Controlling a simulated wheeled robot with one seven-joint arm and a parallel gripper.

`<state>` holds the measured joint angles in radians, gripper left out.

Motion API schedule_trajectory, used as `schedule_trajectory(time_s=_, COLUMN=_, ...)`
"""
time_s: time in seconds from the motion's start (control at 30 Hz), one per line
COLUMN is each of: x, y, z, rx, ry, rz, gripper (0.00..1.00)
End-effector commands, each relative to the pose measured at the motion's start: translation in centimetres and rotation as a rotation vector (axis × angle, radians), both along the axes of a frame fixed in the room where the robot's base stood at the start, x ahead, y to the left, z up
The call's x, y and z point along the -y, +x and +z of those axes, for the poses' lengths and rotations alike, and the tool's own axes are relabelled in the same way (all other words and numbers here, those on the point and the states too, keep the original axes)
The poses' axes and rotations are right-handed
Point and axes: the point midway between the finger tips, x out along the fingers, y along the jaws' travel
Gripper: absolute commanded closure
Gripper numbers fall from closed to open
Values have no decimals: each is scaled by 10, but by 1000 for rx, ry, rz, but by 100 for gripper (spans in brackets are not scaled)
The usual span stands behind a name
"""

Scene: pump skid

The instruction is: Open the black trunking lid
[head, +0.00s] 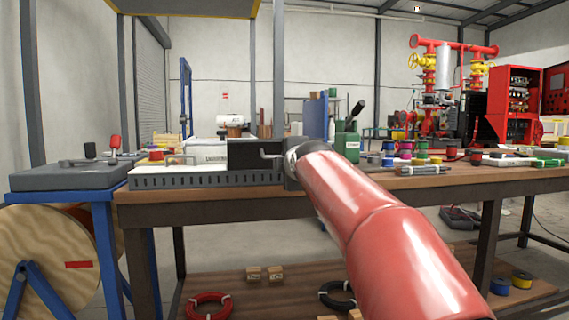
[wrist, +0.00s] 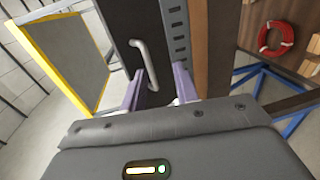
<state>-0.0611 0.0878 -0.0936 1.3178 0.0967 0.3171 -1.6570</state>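The black trunking lid (head: 250,150) is at the right end of the grey slotted trunking (head: 190,181) on the bench. A metal bar handle (head: 268,154) is on the lid. In the wrist view the black lid (wrist: 123,22) runs alongside the slotted wall (wrist: 176,35), and the handle (wrist: 143,57) stands out from its face. My gripper (wrist: 159,68) is open, its two pale purple fingers apart. The lower end of the handle shows between the fingers, which are not closed on it. In the head view my red arm hides the fingers.
The wooden bench (head: 330,185) carries colored tape rolls (head: 405,150) and a green container (head: 347,146) to the right. A white labeled piece (head: 207,158) lies left of the black lid. A grey-topped stand (head: 75,177) adjoins the bench on the left.

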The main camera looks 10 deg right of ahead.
Motion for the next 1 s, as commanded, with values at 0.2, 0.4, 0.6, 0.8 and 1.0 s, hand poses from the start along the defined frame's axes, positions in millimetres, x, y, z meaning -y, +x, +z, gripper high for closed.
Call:
schedule_trajectory(time_s=0.2, x=-1, y=-34, z=12, rx=16, ry=0, rz=2, gripper=69)
schedule_trajectory(time_s=0.4, x=-1, y=-42, z=15, rx=20, ry=0, rz=2, gripper=69)
schedule_trajectory(time_s=0.6, x=-1, y=-42, z=16, rx=21, ry=1, rz=2, gripper=69)
schedule_trajectory(time_s=0.8, x=-1, y=-69, z=-10, rx=-63, ry=141, rz=-19, gripper=69)
schedule_trajectory(time_s=1.0, x=-4, y=-164, z=-109, rx=-336, ry=586, rz=-173, gripper=69)
